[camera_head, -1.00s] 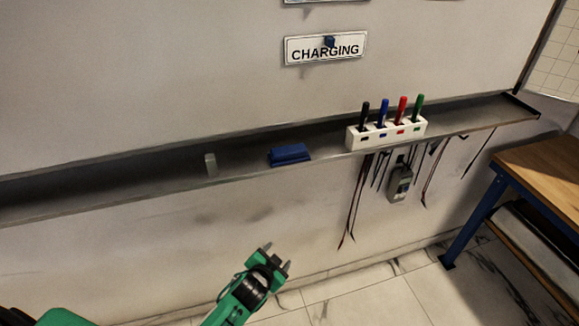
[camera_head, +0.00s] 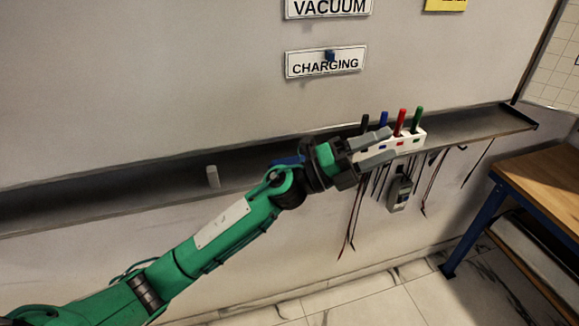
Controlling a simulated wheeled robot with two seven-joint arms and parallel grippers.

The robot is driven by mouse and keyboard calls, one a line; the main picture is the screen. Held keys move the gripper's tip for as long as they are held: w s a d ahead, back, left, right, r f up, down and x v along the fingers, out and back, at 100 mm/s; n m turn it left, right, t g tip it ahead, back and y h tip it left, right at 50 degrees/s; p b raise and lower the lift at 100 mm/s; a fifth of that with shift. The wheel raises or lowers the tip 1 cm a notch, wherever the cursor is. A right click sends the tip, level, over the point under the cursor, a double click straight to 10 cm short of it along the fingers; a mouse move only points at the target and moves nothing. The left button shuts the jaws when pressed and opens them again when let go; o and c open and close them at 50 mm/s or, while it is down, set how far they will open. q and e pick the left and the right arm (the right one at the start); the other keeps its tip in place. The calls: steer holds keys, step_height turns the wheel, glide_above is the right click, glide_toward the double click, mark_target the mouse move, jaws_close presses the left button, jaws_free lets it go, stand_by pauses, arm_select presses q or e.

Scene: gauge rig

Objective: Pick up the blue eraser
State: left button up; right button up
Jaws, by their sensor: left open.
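The blue eraser (camera_head: 287,160) lies on the grey wall tray (camera_head: 110,197). Only a thin blue strip of it shows, because my left arm covers the rest. My left gripper (camera_head: 381,147) is open, with its fingers pointing right. The fingers appear in front of the white marker holder (camera_head: 408,143), to the right of the eraser. Nothing shows between the fingers. I cannot tell the gap in depth to the tray. My right gripper does not show.
The holder carries black, blue, red and green markers. A small grey block (camera_head: 213,176) stands on the tray left of the eraser. Dark cords and a grey device (camera_head: 399,193) hang below the tray. A wooden-topped bench (camera_head: 545,165) stands at right.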

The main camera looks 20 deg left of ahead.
arm_select(q)
steer(key=d+m+g+y, duration=0.2)
steer(key=d+m+g, duration=0.1)
steer(key=m+g, duration=0.45)
steer(key=m+y+p, duration=0.3)
steer(key=m+y, duration=0.2)
steer(key=y, duration=1.3)
glide_above(289, 160)
steer(key=shift+n, duration=0.25)
steer(key=f, duration=0.8)
steer(key=shift+a+f, duration=0.1)
steer(key=shift+a, duration=0.1)
step_height(289, 160, down, 5)
steer(key=p, duration=0.3)
steer(key=shift+s+d, duration=0.15)
steer(key=shift+f, duration=0.25)
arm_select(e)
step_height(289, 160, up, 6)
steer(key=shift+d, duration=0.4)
arm_select(q)
steer(key=shift+c, duration=0.4)
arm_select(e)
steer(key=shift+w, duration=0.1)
